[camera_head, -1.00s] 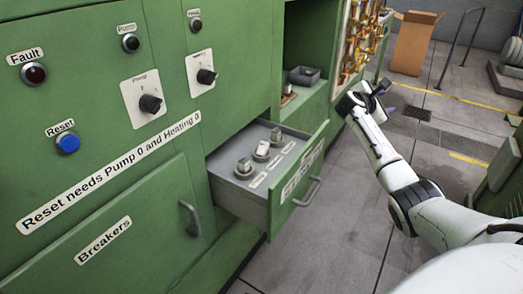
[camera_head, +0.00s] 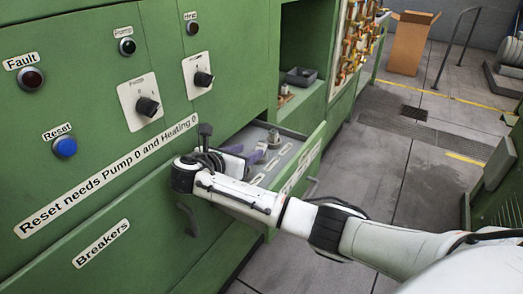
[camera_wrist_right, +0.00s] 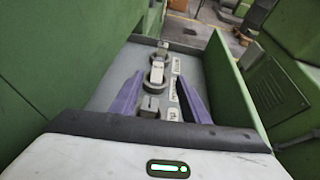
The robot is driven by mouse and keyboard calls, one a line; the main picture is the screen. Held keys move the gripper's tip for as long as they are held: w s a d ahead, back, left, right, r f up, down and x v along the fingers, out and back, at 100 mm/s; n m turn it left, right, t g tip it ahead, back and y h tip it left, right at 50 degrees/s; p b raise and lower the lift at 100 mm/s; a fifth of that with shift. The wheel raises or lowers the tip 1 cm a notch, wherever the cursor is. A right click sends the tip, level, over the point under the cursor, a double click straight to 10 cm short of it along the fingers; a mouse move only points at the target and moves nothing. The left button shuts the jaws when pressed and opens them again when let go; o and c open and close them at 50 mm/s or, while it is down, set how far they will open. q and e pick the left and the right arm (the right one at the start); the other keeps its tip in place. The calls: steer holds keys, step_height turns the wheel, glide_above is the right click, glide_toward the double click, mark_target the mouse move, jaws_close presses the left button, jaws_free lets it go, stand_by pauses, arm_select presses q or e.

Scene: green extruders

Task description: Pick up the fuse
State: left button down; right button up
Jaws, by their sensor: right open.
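The open drawer (camera_head: 309,150) holds three small grey fuse-like pieces on round bases, in a row with white labels beside them. In the right wrist view the near piece (camera_wrist_right: 150,104), the middle piece with a white body (camera_wrist_right: 157,73) and the far piece (camera_wrist_right: 162,49) all show. My right gripper (camera_head: 246,154) is over the drawer, open. In the wrist view its purple fingers (camera_wrist_right: 160,80) are spread either side of the row, with the near piece between them and nothing gripped. In the head view my gripper hides the near piece. My left gripper is not in view.
The green cabinet (camera_head: 100,180) has knobs, a blue reset button (camera_head: 64,146) and a breakers door. The drawer's green front panel stands close to the right of my gripper. A shelf with a grey tray (camera_head: 301,76) is behind the drawer.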

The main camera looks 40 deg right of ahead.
mark_target(260, 147)
steer(key=x, duration=0.6)
steer(key=shift+w+d+f, duration=0.15)
steer(key=shift+w+f, duration=0.1)
steer(key=shift+w, duration=0.05)
jaws_close()
